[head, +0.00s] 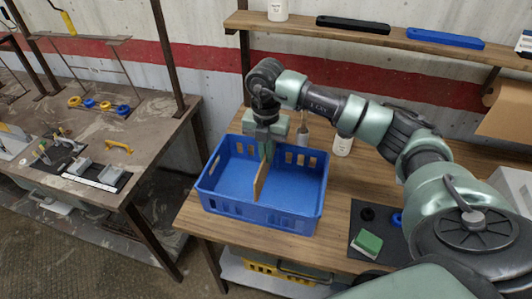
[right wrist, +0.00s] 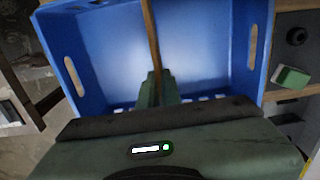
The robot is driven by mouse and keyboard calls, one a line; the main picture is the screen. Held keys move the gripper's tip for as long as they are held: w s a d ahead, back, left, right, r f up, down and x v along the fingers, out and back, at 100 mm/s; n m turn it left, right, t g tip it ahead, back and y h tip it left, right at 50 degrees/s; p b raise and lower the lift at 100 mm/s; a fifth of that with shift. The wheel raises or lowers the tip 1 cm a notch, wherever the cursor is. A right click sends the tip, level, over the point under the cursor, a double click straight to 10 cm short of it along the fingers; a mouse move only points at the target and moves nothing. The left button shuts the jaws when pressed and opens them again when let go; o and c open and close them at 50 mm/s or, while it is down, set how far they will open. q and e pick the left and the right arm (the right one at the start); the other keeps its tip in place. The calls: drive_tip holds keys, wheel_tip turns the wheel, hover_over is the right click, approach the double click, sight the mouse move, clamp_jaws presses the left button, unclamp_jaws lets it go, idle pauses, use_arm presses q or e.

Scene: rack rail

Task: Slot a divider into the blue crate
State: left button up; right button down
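The blue crate (head: 301,215) stands on the wooden bench, open at the top. A thin tan wooden divider (head: 261,180) stands upright inside it, running from the far side toward the near wall. My right gripper (head: 267,150) reaches down over the crate and its fingers are at the divider's far upper part. In the right wrist view, the divider (right wrist: 152,35) runs between the green fingers (right wrist: 155,88), which appear closed on it, inside the crate (right wrist: 100,50). Whether the divider's lower edge is seated is hidden. My left gripper is not in view.
A black mat with a green-and-white block (head: 367,243) lies right of the crate. White bottles (head: 342,145) stand behind it. A shelf (head: 350,38) runs above. A separate workbench (head: 150,110) with tools is at the left, across a gap.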

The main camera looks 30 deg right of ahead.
sight(266, 172)
drive_tip(key=shift+f, duration=0.15)
drive_tip(key=shift+f+b, duration=2.75)
drive_tip(key=shift+f, duration=1.05)
drive_tip(key=c, duration=1.5)
unclamp_jaws()
drive_tip(key=shift+c, duration=0.2)
